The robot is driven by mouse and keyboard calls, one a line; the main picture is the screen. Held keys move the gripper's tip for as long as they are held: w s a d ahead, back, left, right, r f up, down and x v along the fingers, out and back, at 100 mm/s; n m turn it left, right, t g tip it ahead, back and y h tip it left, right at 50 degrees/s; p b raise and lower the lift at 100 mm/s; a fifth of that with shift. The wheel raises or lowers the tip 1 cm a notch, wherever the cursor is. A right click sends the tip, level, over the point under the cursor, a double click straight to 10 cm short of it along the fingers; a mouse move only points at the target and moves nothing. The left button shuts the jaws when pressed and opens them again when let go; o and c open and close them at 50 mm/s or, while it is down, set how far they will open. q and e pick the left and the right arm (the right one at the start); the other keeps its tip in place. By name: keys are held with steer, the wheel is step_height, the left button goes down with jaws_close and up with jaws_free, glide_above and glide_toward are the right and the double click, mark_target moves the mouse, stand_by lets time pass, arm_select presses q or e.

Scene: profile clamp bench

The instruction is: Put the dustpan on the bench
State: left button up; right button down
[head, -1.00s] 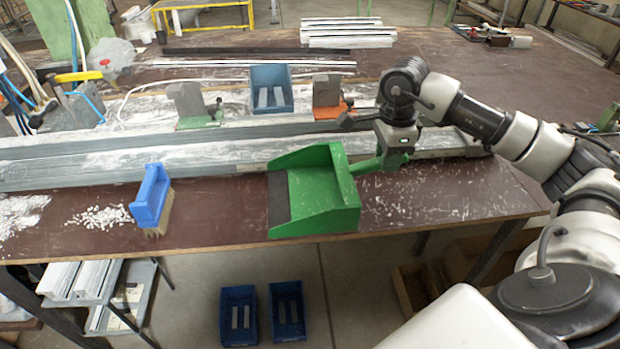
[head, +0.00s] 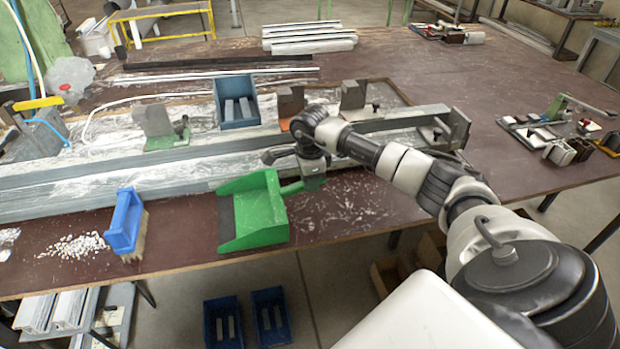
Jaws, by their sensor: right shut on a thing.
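The green dustpan (head: 256,212) is at the front part of the brown bench (head: 350,232), its open side facing left and its handle to the right. It looks to be at or just above the bench top; I cannot tell whether it touches. My right gripper (head: 308,182) is shut on the dustpan's handle, and the fingertips are partly hidden. My left gripper is not in view.
A blue brush (head: 126,224) stands left of the dustpan beside white chips (head: 75,246). Grey metal profiles (head: 100,175) run behind the dustpan. A blue bin (head: 236,104) stands farther back. White shavings lie on the bench right of the dustpan.

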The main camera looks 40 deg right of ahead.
steer(key=shift+f, duration=0.35)
steer(key=shift+f, duration=0.1)
steer(key=c, duration=0.9)
jaws_free()
